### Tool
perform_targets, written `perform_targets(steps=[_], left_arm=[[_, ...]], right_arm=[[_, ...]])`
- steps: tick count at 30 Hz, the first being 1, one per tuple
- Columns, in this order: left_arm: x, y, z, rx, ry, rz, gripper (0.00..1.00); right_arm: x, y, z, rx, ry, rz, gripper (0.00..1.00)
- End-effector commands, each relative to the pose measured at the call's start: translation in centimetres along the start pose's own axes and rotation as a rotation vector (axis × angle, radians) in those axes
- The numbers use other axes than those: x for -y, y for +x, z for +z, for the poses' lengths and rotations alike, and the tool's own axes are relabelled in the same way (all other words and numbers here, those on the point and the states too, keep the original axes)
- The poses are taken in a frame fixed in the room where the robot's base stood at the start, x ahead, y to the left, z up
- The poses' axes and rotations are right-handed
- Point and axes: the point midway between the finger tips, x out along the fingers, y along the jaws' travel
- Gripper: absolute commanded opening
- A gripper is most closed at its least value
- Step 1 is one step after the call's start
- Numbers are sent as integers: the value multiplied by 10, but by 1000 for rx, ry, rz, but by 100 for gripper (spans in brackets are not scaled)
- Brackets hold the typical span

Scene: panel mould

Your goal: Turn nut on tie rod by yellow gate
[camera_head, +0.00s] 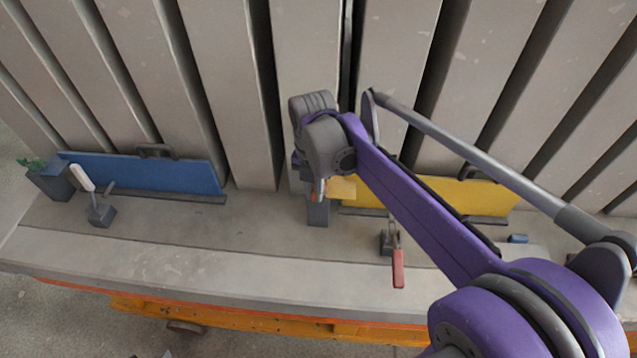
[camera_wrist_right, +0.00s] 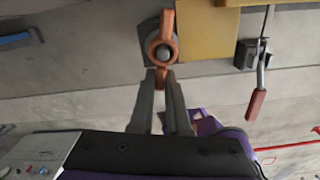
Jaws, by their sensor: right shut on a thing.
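The yellow gate (camera_head: 480,196) stands upright along the panels at the right, partly hidden behind my right arm; part of it also shows in the right wrist view (camera_wrist_right: 208,32). Beside its left end is an orange winged nut (camera_wrist_right: 152,45) around the round grey end of the tie rod (camera_wrist_right: 163,53). One wing points up and one points down toward me. My right gripper (camera_wrist_right: 162,80) is shut on the lower wing. In the head view the right gripper (camera_head: 318,190) is mostly hidden by its own wrist. My left gripper is not in view.
A toggle clamp with a red handle (camera_head: 398,268) stands in front of the yellow gate, right of the nut. A blue gate (camera_head: 140,175) and a white-handled clamp (camera_head: 83,178) are at the left. The grey ledge (camera_head: 255,225) between the gates is clear.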

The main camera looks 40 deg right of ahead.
Motion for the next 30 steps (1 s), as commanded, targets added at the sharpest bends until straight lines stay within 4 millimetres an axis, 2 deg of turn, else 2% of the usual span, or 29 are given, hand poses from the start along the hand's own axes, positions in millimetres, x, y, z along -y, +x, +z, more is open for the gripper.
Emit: perform_targets(steps=[5,12,23,30], left_arm=[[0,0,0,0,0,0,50],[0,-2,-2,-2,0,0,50],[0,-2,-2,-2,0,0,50],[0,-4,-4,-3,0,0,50]], right_arm=[[-2,0,0,0,49,0,0],[-9,0,1,0,283,0,0],[-11,0,2,0,334,0,0],[-18,0,6,1,575,0,0]])
